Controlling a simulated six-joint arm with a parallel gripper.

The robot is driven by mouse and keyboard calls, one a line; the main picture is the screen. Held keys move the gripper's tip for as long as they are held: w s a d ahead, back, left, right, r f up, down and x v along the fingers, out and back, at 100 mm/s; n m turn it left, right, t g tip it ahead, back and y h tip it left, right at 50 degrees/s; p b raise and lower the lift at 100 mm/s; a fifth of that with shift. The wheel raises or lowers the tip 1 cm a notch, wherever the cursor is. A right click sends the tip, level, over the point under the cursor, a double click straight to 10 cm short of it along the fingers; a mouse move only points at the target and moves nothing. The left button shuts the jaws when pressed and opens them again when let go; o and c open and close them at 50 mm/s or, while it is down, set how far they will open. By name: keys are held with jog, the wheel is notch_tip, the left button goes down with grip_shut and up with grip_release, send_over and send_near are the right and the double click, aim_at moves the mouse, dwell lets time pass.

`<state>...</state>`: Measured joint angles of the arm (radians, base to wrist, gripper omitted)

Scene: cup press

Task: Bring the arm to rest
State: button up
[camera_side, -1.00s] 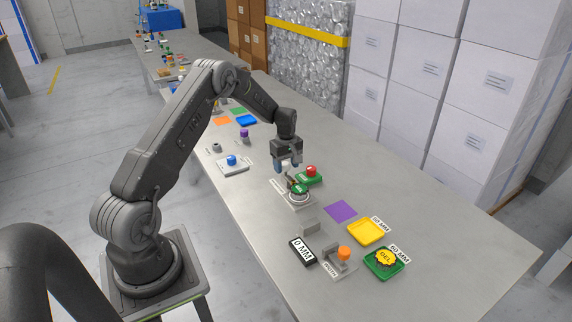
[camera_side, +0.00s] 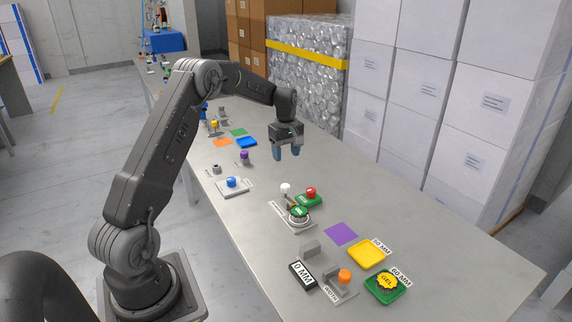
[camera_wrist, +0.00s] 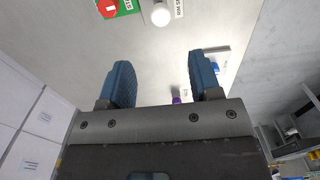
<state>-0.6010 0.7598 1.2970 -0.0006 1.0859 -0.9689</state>
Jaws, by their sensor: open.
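My gripper (camera_side: 288,151) is open and empty, with blue fingers pointing down, raised above the table (camera_side: 440,240) near its far long edge. In the wrist view its two fingers (camera_wrist: 162,82) stand wide apart with nothing between them. The press with a white knob (camera_side: 286,188) and a round green top (camera_side: 299,211) is below and nearer the camera, apart from the gripper. The white knob also shows in the wrist view (camera_wrist: 161,14). Beside the press is a red button on a green base (camera_side: 310,192).
Stacked white boxes (camera_side: 415,100) stand behind the table.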

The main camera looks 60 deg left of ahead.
jog(key=shift+r, duration=0.35)
jog(key=s+d+r+m+t, duration=0.1)
jog(key=s+d+r+m, duration=0.3)
jog(key=d+r, duration=0.4)
jog(key=s+d+r+m+t, duration=0.1)
jog(key=s+d+r+m, duration=0.3)
jog(key=d+r, duration=0.45)
jog(key=s+d+f+m+t, duration=0.1)
jog(key=s+d+m+t, duration=0.2)
jog(key=s+d+m, duration=0.7)
jog(key=s+d, duration=0.4)
jog(key=s, duration=0.4)
jog(key=shift+s+d+f+t, duration=0.3)
jog(key=shift+s+d, duration=0.05)
